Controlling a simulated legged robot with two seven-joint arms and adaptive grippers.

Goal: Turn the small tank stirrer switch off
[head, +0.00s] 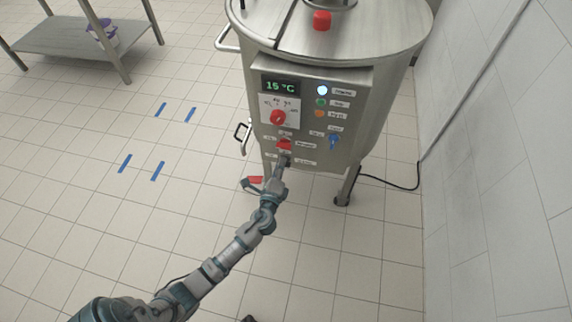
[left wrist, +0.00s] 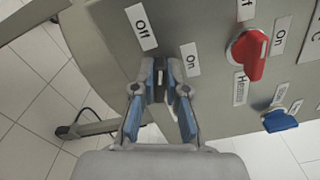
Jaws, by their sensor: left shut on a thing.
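The small steel tank (head: 350,120) stands at the upper middle of the head view with its control panel facing me. My left gripper (head: 284,160) is at the lower left part of the panel, below a red switch (head: 284,144). In the left wrist view the left gripper (left wrist: 160,80) is shut on a small dark switch (left wrist: 159,92), mostly hidden between the fingers. An "Off" label (left wrist: 141,27) lies above and left of it, an "On" label (left wrist: 190,60) to its right. The switch's exact setting cannot be told.
The red switch (left wrist: 248,54) and a blue valve handle (left wrist: 280,120) are to the right in the wrist view. The panel also has a display (head: 281,87), a red dial (head: 278,117) and lamps. A white wall (head: 500,180) is at right.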

